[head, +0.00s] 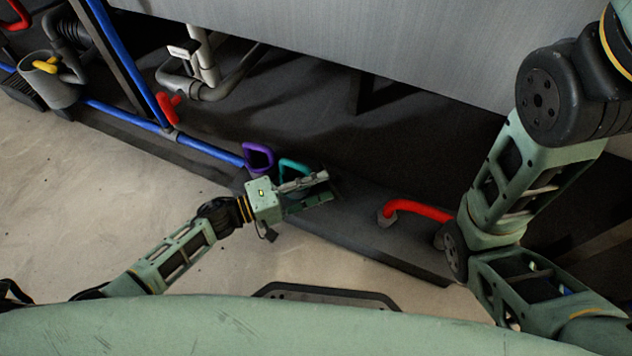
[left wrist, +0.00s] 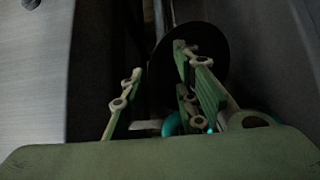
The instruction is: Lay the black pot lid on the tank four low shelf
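My left gripper (head: 322,187) is low at the dark low shelf (head: 375,235) under the grey tank (head: 380,40). In the head view I cannot pick the lid out against the dark shelf. My right arm shows at the right, but its gripper is out of frame.
A purple handle (head: 257,157) and a teal handle (head: 293,165) stand close behind my left gripper. A red handle (head: 415,209) is to its right. Blue pipe (head: 205,148), a red valve (head: 168,106) and grey pipework lie at the left. The pale floor is clear.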

